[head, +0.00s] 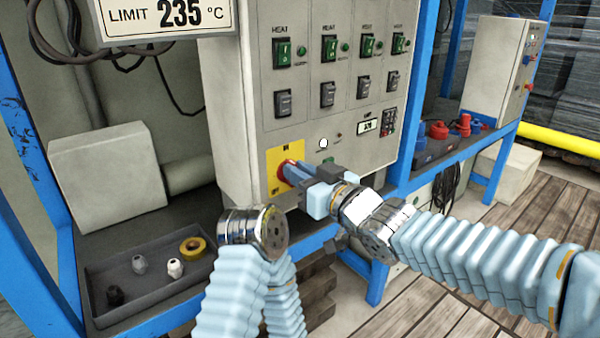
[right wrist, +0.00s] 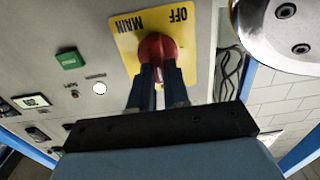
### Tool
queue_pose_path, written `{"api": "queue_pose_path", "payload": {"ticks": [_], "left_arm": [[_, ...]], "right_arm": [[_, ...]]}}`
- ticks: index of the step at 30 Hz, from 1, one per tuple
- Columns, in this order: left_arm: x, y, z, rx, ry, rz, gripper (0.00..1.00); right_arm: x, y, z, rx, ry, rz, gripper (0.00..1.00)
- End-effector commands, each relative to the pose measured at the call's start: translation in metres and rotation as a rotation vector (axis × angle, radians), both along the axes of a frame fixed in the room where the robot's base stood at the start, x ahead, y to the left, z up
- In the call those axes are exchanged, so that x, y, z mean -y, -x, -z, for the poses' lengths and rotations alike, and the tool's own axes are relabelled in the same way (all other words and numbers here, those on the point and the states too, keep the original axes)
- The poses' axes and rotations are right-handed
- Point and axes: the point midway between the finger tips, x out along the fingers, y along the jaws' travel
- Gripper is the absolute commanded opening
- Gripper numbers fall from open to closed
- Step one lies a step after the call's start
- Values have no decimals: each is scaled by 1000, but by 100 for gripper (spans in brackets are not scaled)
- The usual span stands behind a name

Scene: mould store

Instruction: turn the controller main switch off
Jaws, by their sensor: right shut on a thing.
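The main switch is a red rotary knob (right wrist: 156,46) on a yellow plate (right wrist: 127,44) marked MAIN and OFF, upside down in the right wrist view. In the head view the yellow plate (head: 286,154) is low on the front of the grey controller cabinet (head: 228,110). My right gripper (head: 290,170) reaches in from the right, its blue fingers (right wrist: 158,76) shut on the red knob. The fingers partly cover the knob, and I cannot tell its exact angle. My left arm is at the lower middle of the head view; its gripper does not show.
Above the switch are several green HEAT switches (head: 283,53) and dark rocker switches (head: 283,103). A grey tray (head: 150,308) with small fittings and a yellow ring (head: 192,246) lies at lower left. Blue frame posts (head: 36,140) flank the cabinet. Red and blue connectors (head: 438,130) stand at right.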

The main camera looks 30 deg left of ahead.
Motion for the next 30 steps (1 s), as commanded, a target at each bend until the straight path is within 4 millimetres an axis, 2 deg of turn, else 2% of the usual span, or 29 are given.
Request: {"api": "queue_pose_path", "payload": {"ticks": [8,14,30], "left_arm": [[-1,0,3,0,-1,-1,43],[-3,-1,12,3,-4,-6,43],[-1,-1,50,-2,1,-3,43]], "right_arm": [[0,0,1,18,7,0,0],[0,1,2,93,37,0,0],[-3,7,6,530,218,0,0]]}}
